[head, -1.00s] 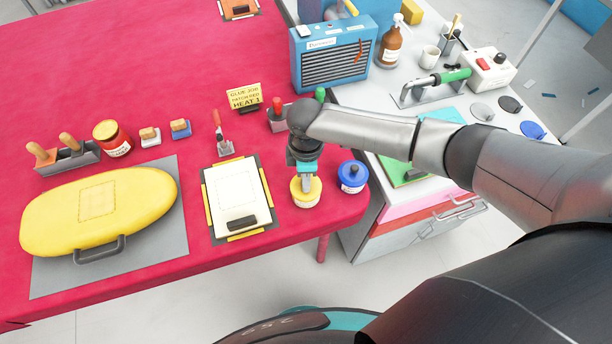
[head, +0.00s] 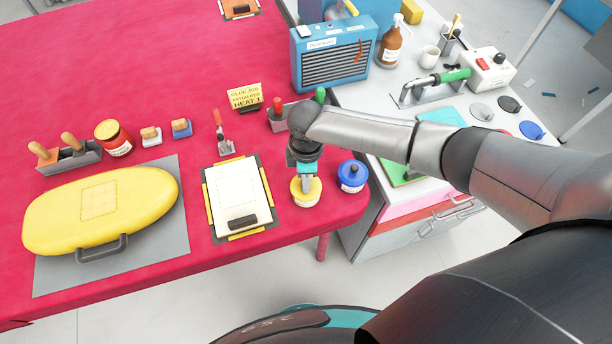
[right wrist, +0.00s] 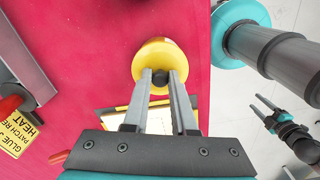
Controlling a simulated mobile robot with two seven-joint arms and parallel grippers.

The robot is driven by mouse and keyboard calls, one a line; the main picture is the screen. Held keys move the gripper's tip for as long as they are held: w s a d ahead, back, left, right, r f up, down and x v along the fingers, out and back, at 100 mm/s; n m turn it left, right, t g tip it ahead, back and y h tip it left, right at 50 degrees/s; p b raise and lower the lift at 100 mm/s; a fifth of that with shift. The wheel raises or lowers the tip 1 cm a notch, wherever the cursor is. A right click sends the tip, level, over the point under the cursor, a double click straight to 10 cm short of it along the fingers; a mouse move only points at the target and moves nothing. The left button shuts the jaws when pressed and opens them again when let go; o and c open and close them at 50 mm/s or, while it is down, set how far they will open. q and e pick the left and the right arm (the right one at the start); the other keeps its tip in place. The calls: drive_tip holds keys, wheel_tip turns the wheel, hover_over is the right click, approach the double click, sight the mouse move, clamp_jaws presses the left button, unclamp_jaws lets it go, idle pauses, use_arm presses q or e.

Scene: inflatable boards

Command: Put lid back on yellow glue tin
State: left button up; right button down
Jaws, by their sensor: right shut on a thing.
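The yellow glue tin (head: 306,201) stands on the red table near its front right corner, with the yellow lid (head: 297,187) on top. My right gripper (head: 306,186) points down from above and is shut on the lid's dark knob, which shows between the fingertips in the right wrist view (right wrist: 161,77). The lid looks level on the tin; I cannot tell whether it is fully seated. The tin's body is mostly hidden under the lid in the right wrist view. My left gripper (right wrist: 262,107) shows only at the right of that view, empty, its fingers apart.
A blue-lidded tin (head: 352,177) stands close on the right. A clipboard (head: 238,195) lies to the left, and a yellow inflatable board (head: 60,215) lies farther left. A red-handled tool (head: 277,115) stands behind. The table's front edge (head: 330,226) is near.

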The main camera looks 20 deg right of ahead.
drive_tip(key=shift+c, duration=0.8)
unclamp_jaws()
drive_tip(key=shift+r+p, duration=3.5)
drive_tip(key=shift+p, duration=0.3)
drive_tip(key=shift+c, duration=0.2)
clamp_jaws()
drive_tip(key=shift+f, duration=0.2)
